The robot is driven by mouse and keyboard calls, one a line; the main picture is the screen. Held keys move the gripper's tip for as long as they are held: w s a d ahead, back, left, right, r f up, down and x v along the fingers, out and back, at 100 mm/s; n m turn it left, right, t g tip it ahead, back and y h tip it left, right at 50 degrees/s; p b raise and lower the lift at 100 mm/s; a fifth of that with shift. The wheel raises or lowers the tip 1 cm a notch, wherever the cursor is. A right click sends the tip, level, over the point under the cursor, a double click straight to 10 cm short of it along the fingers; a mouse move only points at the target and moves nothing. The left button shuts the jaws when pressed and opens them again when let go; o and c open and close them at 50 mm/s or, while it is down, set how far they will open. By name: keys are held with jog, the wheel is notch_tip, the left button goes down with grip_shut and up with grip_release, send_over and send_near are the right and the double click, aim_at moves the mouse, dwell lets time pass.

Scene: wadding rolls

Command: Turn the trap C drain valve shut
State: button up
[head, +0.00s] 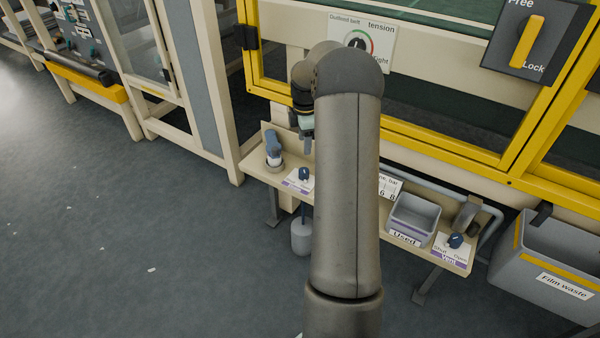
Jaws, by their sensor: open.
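A small shelf (260,169) runs along the front of the machine. On its left part a blue knob (304,174) stands on a white label plate whose text is too small to read. A thin stem and a grey bottle (301,238) hang below it. I cannot tell from the label whether this is the trap C drain valve. My gripper (307,146) points down above this knob, apart from it, and is open. My arm hides the middle of the shelf. A second blue knob (456,240) on the right has a plate marked Shut, Open and Vent.
A grey bin (413,219) marked Used is right of my arm. A Film waste bin (548,278) hangs at the right. A yellow-framed guard (440,143) rises behind.

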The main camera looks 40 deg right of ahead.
aim_at(304, 170)
notch_tip(304, 170, down, 12)
jog(key=b, duration=0.3)
jog(key=shift+a, duration=0.1)
jog(key=c, duration=1)
